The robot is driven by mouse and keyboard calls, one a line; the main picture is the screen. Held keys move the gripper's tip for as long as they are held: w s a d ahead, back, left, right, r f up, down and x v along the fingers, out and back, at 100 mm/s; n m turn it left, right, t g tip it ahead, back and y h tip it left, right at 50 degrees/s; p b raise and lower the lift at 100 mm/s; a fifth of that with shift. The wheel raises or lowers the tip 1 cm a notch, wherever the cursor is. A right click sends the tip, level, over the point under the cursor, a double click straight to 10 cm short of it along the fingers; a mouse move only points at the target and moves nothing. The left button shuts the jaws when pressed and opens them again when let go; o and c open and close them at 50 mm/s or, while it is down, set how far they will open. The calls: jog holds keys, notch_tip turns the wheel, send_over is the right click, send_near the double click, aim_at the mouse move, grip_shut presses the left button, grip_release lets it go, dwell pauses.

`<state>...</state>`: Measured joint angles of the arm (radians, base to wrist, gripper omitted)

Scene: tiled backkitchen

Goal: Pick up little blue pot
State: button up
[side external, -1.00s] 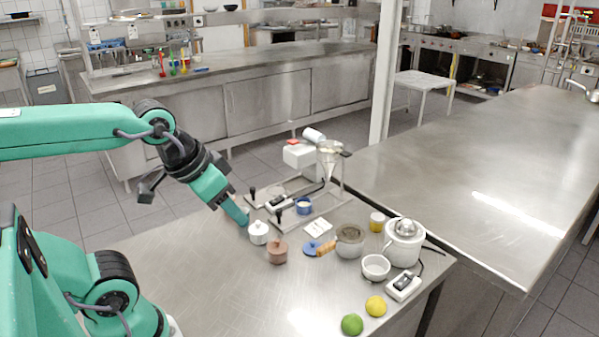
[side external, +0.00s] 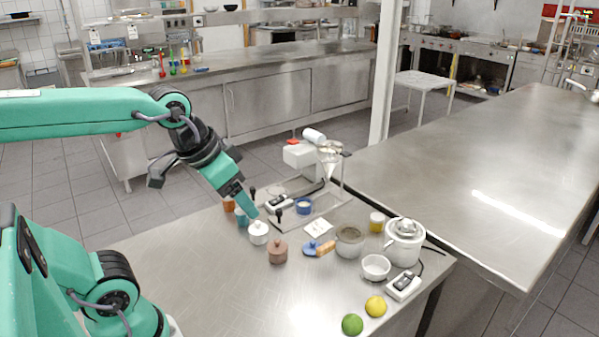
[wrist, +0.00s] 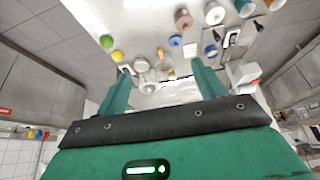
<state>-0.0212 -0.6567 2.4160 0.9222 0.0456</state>
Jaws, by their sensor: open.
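In the wrist view my gripper (wrist: 161,68) shows two spread fingers with nothing clamped between. A blue cup (side external: 303,206) with a pale inside stands on the metal stand.
A white pot (side external: 258,232), brown pot (side external: 277,252) and orange pot (side external: 228,204) stand close by. The table's front left is clear.

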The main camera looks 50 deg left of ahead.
jog(key=w+a+r+m+g, duration=0.1)
jog(key=w+a+r, duration=0.15)
jog(key=w, duration=0.75)
jog(key=m+g, duration=0.3)
jog(key=g, duration=0.1)
send_over(304, 200)
jog(key=s+d, duration=0.2)
notch_tip(304, 200, down, 14)
jog(key=f, duration=0.1)
jog(key=shift+w+f, duration=0.15)
jog(key=shift+f, duration=1.45)
jog(key=shift+w+f, duration=0.1)
jog(key=shift+f, duration=1.45)
jog(key=shift+f, duration=0.1)
jog(key=shift+a+f, duration=0.1)
jog(key=shift+f, duration=2.4)
